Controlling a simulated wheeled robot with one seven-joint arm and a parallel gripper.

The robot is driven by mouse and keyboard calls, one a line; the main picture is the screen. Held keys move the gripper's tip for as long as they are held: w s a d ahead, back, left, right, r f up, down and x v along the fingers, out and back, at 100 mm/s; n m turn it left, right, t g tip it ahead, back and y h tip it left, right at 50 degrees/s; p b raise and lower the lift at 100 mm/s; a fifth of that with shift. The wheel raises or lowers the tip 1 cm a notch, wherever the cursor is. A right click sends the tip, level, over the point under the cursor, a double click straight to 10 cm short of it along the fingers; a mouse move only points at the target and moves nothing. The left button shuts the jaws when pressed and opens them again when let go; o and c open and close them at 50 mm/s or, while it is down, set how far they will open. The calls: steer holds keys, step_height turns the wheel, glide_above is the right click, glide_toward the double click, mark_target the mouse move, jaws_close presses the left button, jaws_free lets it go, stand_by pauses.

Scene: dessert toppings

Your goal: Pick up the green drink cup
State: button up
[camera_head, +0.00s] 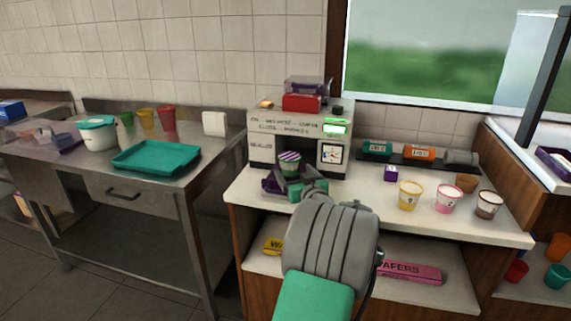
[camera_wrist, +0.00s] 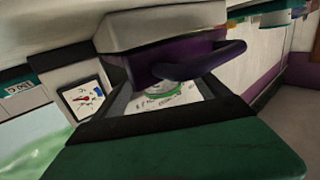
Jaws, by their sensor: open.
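A green cup (camera_head: 290,168) with a purple-and-white striped top stands in the bay of the grey machine (camera_head: 262,155). My gripper (camera_head: 287,184) is open, low in front of this cup and close to it. Its purple and green parts overlap the cup's lower part in the head view, so I cannot tell whether they touch. In the wrist view a round green-rimmed shape (camera_wrist: 160,90), probably the cup, shows behind a purple finger (camera_wrist: 205,60), partly hidden. Another plain green cup (camera_head: 127,118) stands on the left metal table.
Yellow, pink and brown-banded cups (camera_head: 410,195) stand on the white counter (camera_head: 350,205) to the right. A teal tray (camera_head: 157,158) and a lidded white tub (camera_head: 97,134) are on the left table. The machine's walls flank the bay.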

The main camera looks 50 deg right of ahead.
steer(key=x, duration=0.4)
steer(key=p+x, duration=0.1)
steer(key=x, duration=0.1)
steer(key=shift+d+r, duration=0.15)
steer(key=shift+r, duration=0.1)
steer(key=c, duration=1.7)
steer(key=shift+c, duration=0.2)
steer(key=shift+r, duration=0.15)
